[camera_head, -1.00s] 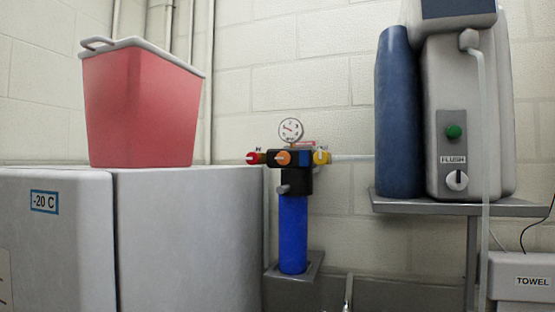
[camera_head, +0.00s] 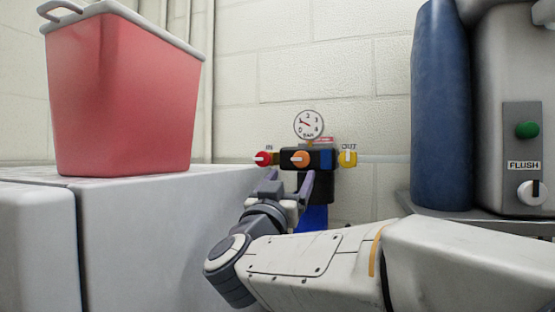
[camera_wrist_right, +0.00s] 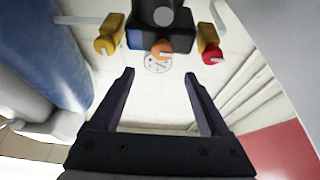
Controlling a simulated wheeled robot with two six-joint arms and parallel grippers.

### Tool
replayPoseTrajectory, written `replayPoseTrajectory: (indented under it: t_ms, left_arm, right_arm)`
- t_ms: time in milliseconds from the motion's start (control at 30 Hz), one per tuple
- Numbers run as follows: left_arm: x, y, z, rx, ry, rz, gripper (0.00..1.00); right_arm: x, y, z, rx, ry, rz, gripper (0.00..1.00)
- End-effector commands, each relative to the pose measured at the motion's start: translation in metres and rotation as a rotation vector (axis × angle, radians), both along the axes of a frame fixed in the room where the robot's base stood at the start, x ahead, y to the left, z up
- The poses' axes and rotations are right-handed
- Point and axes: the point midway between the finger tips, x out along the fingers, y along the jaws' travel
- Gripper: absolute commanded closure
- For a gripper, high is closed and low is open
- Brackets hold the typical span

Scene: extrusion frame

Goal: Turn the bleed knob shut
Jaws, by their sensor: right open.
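A filter unit with a dark head (camera_head: 318,186) and a blue bowl (camera_head: 313,217) is on the wall. Its head carries a red knob (camera_head: 264,158) under "IN", an orange knob (camera_head: 300,158) in the middle and a yellow knob (camera_head: 348,159) by "OUT". I read no bleed label. The right wrist view shows them inverted: red knob (camera_wrist_right: 211,54), orange knob (camera_wrist_right: 162,48), yellow knob (camera_wrist_right: 105,45), plus a round grey part (camera_wrist_right: 163,16). My right gripper (camera_head: 290,178) is open and empty, below and in front of the orange knob, apparently apart from it. Its fingers (camera_wrist_right: 159,75) show no contact. My left gripper is out of view.
A pressure gauge (camera_head: 308,125) tops the unit. A grey cabinet (camera_head: 150,235) with a red box (camera_head: 125,95) stands left. A blue cylinder (camera_head: 441,110) and a machine with a flush knob (camera_head: 531,192) stand on a shelf at right.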

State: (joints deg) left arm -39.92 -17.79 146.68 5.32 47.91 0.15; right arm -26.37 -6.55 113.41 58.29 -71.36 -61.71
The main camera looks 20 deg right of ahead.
Motion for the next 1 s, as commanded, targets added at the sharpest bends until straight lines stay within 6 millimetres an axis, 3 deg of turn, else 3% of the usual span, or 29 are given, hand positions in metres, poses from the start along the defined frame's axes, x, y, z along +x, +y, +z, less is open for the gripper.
replayPoseTrajectory:
  t_ms: [300, 500, 900, 933, 1000]
  left_arm:
    - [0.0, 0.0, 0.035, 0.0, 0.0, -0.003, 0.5]
    - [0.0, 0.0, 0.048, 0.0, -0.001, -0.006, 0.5]
    - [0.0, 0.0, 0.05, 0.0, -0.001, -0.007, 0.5]
    - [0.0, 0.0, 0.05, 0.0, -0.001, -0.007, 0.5]
    - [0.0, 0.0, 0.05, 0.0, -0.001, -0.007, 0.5]
  right_arm:
    - [0.046, -0.03, 0.027, -0.003, 0.004, -0.001, 0.21]
    - [0.066, -0.044, 0.035, -0.002, 0.004, 0.003, 0.21]
    - [0.074, -0.048, 0.036, -0.002, 0.002, 0.006, 0.21]
    - [0.074, -0.048, 0.036, -0.002, 0.002, 0.006, 0.24]
    - [0.073, -0.048, 0.036, -0.002, 0.002, 0.006, 0.51]
